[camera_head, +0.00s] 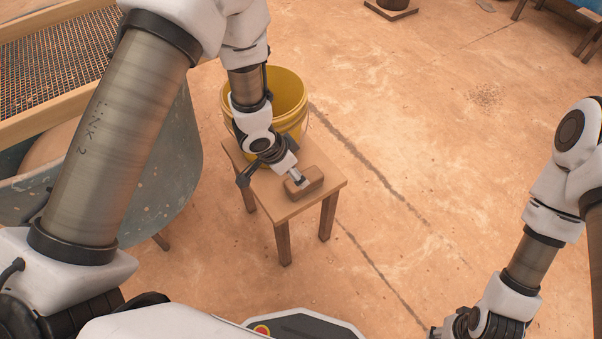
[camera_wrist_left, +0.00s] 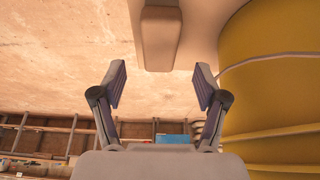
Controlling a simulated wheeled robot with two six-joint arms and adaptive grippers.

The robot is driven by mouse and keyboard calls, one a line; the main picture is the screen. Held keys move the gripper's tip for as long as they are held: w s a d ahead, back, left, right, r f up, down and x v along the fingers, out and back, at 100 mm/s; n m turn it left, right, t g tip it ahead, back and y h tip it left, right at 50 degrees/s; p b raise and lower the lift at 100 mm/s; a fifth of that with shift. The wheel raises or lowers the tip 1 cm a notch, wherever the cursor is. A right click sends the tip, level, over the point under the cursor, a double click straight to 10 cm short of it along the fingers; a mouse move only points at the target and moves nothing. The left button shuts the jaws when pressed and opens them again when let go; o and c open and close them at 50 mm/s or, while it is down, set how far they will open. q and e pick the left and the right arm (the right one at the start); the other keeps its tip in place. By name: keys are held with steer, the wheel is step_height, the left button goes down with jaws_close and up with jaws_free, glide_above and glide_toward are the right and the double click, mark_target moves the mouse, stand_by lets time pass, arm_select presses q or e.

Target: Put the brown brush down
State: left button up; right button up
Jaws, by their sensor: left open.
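The brown brush (camera_head: 312,182) lies on the top of a small wooden stool (camera_head: 272,202), near its right side. Its block-like back also shows at the top of the left wrist view (camera_wrist_left: 160,38). My left gripper (camera_head: 298,179) is at the brush in the head view and hides part of it. In the left wrist view the fingers of my left gripper (camera_wrist_left: 160,85) are spread wide with nothing between them, and the brush is beyond the fingertips. My right gripper (camera_head: 462,325) is at the bottom edge, partly cut off; its fingers cannot be made out.
A yellow bucket (camera_head: 288,92) stands on the stool behind the brush, close beside my left wrist; it fills the right of the left wrist view (camera_wrist_left: 270,80). A wheelbarrow (camera_head: 180,160) with a wood-framed sieve (camera_head: 50,60) stands at left.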

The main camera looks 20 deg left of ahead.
arm_select(q)
steer(key=v, duration=0.3)
steer(key=s+a+f+n+g+y, duration=0.1)
steer(key=s+a+f+n, duration=0.2)
steer(key=s, duration=0.5)
steer(key=s+a+f+n+g+y, duration=0.1)
steer(key=s+a+f+n, duration=0.1)
steer(key=s+f, duration=0.5)
steer(key=s+a+f+n+g+y, duration=0.1)
steer(key=s+a+f+n+g, duration=0.15)
steer(key=s, duration=0.65)
step_height(320, 180, up, 21)
steer(key=p, duration=2.1)
steer(key=shift+w+d+f+t, duration=0.2)
steer(key=shift+w+f+t, duration=0.1)
steer(key=shift+t, duration=0.15)
steer(key=shift+r+n, duration=0.1)
steer(key=shift+n, duration=0.15)
